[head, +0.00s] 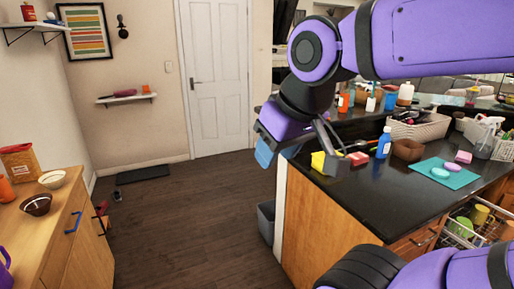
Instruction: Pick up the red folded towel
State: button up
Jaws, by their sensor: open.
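A small red folded item (358,158), which may be the red folded towel, lies on the dark counter (402,193) near its left end. It is too small to be certain. My gripper (299,156) hangs at the counter's left end, left of the red item. It is open, and I see nothing held between its fingers. One finger overlaps a yellow item (318,162) in the picture and partly hides it; I cannot tell if they touch.
A blue bottle (384,143), a brown bowl (407,150), a white basket (424,130) and a teal mat (440,178) stand or lie on the counter. An open dish rack (463,229) is at lower right. The wooden floor (195,225) at left is mostly clear.

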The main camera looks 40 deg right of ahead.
aim_at(358, 158)
jog(key=i+j+z, duration=0.2)
jog(key=i, duration=0.35)
jog(key=i+z, duration=0.2)
jog(key=i, duration=0.4)
jog(key=i+z, duration=0.3)
jog(key=z, duration=0.2)
jog(key=i+j+z, duration=0.15)
jog(key=i+z, duration=0.15)
jog(key=z, duration=0.2)
jog(key=i+j+z, duration=0.25)
jog(key=z, duration=0.25)
jog(key=i+j+z, duration=0.25)
jog(key=z, duration=0.25)
jog(key=i+j+z, duration=0.25)
jog(key=j+z, duration=0.2)
jog(key=i+j+z, duration=0.1)
jog(key=j+z, duration=0.15)
jog(key=j, duration=0.1)
